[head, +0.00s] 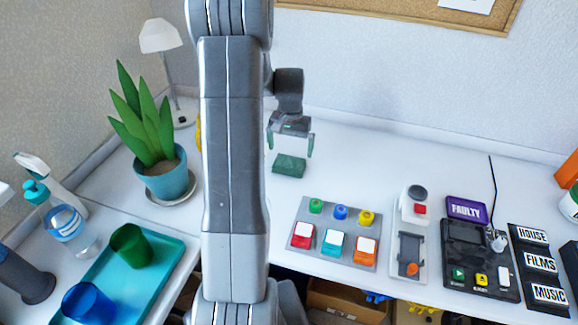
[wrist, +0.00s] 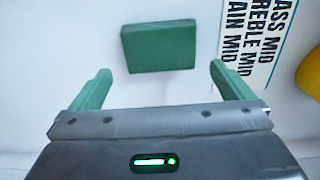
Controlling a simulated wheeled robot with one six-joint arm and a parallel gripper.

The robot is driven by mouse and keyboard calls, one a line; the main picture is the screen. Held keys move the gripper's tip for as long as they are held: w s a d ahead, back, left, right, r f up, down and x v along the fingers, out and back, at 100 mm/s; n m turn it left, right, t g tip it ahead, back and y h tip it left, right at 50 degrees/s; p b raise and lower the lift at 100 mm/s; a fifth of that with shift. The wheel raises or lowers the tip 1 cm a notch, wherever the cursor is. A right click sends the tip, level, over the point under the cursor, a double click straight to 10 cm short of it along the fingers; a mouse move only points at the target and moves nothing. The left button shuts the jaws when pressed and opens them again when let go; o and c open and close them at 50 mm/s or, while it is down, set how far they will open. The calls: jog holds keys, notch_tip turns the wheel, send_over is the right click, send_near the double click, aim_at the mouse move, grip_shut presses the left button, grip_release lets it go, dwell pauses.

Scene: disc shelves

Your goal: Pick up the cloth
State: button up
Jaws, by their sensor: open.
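The cloth looks like a small dark green folded block (head: 289,166) lying on the white desk, right of my arm in the head view. In the wrist view the green cloth (wrist: 160,47) lies ahead of the fingertips, roughly midway between them and slightly to the left. My gripper (head: 291,146) hangs just above the cloth, pointing down. It is open and empty, with its two green fingers (wrist: 155,85) spread wider than the cloth. No contact with the cloth shows.
A button panel (head: 335,232) stands to the right in front of the cloth, with a black device (head: 478,255) farther right. A potted plant (head: 161,180) and a teal tray (head: 160,262) are on the left. A printed sheet (wrist: 262,35) lies right of the cloth.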

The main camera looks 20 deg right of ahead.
aim_at(289, 161)
jog(key=shift+s+a+f, duration=0.15)
jog(key=shift+f, duration=1.4)
jog(key=shift+s+a+f, duration=0.1)
jog(key=shift+a+f, duration=0.05)
jog(key=shift+f, duration=1.4)
jog(key=c, duration=0.8)
jog(key=shift+o, duration=0.2)
jog(key=shift+r, duration=0.15)
notch_tip(289, 161, up, 10)
jog(key=shift+f, duration=0.1)
jog(key=shift+o, duration=1.2)
jog(key=shift+c, duration=0.5)
